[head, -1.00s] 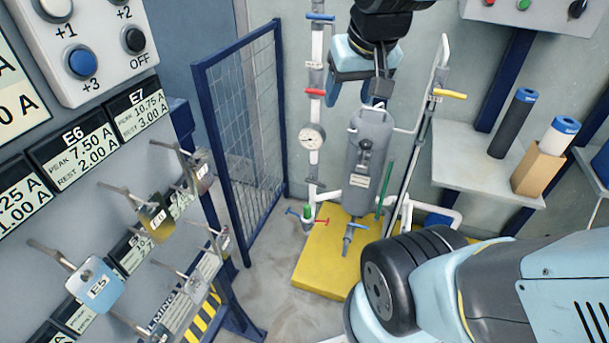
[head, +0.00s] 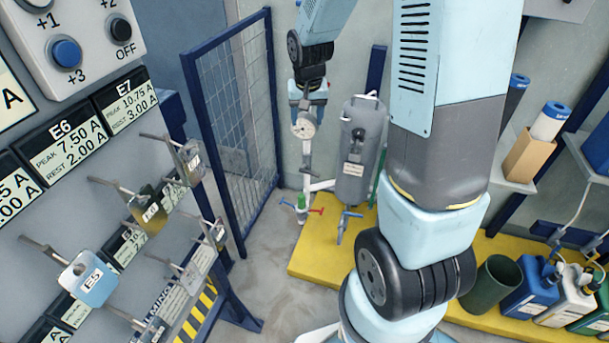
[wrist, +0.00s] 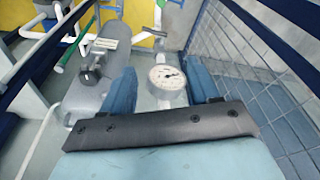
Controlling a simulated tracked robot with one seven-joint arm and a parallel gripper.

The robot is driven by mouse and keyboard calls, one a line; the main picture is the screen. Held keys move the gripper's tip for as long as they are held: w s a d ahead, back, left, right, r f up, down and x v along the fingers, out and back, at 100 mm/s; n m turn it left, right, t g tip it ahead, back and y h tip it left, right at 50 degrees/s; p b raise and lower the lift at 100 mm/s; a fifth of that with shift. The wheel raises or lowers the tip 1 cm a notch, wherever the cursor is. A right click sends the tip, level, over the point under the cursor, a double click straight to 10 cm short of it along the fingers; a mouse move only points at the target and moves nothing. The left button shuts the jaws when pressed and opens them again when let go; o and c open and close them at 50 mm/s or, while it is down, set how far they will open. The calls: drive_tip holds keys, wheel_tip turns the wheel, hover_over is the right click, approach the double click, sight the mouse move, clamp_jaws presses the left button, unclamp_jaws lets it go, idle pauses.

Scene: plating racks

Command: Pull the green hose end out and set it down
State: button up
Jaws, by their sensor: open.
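A short green piece (head: 301,201), which looks like the green hose end, stands upright at the foot of the white pipe, beside blue and red valve handles. A thin green length (head: 375,188) shows behind the grey tank's right side; I cannot tell whether they join. My gripper (head: 307,104) is high above the short green piece, at the pressure gauge, pointing down. Its jaws are open. In the wrist view the round gauge (wrist: 166,78) shows between the two blue fingers (wrist: 163,88); contact cannot be told.
The grey tank (head: 358,150) stands right of the pipe on a yellow platform (head: 322,245). A blue mesh fence (head: 240,110) is close on the left. A panel with hanging tags (head: 88,282) fills the near left. Canisters (head: 530,292) stand at right.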

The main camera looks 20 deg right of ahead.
drive_tip(key=w+f+g, duration=0.1)
drive_tip(key=w+f, duration=0.2)
drive_tip(key=f, duration=0.9)
drive_tip(key=m+g, duration=0.1)
drive_tip(key=m, duration=0.1)
approach(302, 196)
wheel_tip(302, 196, down, 13)
drive_tip(key=shift+f, duration=0.1)
drive_tip(key=shift+c, duration=0.4)
clamp_jaws()
drive_tip(key=shift+w+d+r+n, duration=0.1)
drive_tip(key=shift+r+n, duration=0.1)
drive_tip(key=shift+n, duration=0.75)
drive_tip(key=shift+r+n, duration=0.15)
drive_tip(key=shift+n, duration=0.8)
drive_tip(key=shift+r, duration=0.2)
